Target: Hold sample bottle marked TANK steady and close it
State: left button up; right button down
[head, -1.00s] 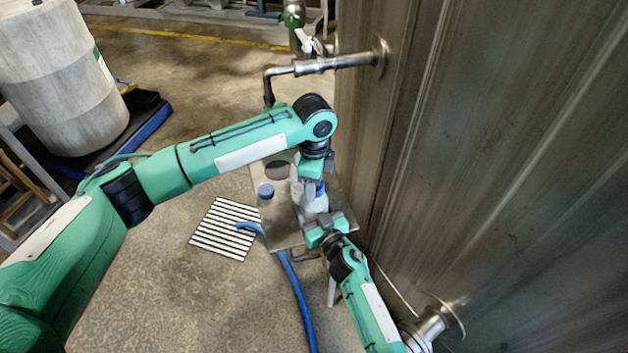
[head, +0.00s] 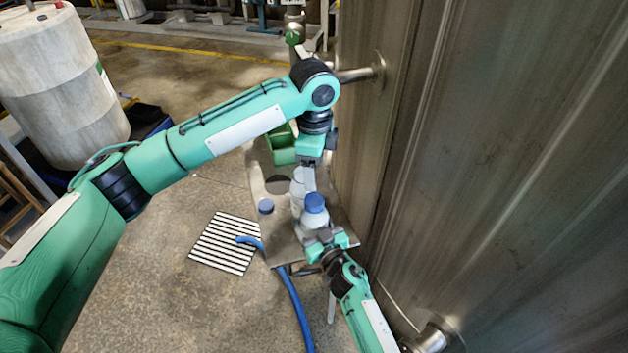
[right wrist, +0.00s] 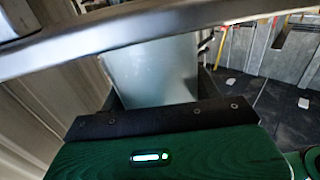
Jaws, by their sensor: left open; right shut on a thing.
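A pale translucent bottle (head: 314,219) with a blue cap (head: 314,202) on its top stands upright at the near part of the small metal table (head: 283,238). Its marking cannot be read. My right gripper (head: 320,236) is shut on the bottle's body from the near side. The bottle's pale wall (right wrist: 150,72) also fills the middle of the right wrist view. My left gripper (head: 309,176) is open and empty, pointing down, above and just behind the blue cap, apart from it. Its fingertips are small and partly hard to make out.
A second clear container (head: 297,184) stands just behind the bottle. A small blue-topped item (head: 266,206) stands at the table's left edge. A green bin (head: 281,147) is at the back. A metal wall (head: 480,180) closes the right side. A blue hose (head: 289,297) hangs in front.

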pick_arm(q)
jog(key=shift+r, duration=0.8)
pick_arm(e)
jog(key=shift+c, duration=1.2)
grip_release()
pick_arm(q)
jog(key=shift+f, duration=0.15)
pick_arm(e)
jog(key=v, duration=1.3)
jog(key=shift+s+d, duration=0.2)
jog(key=shift+s, duration=0.15)
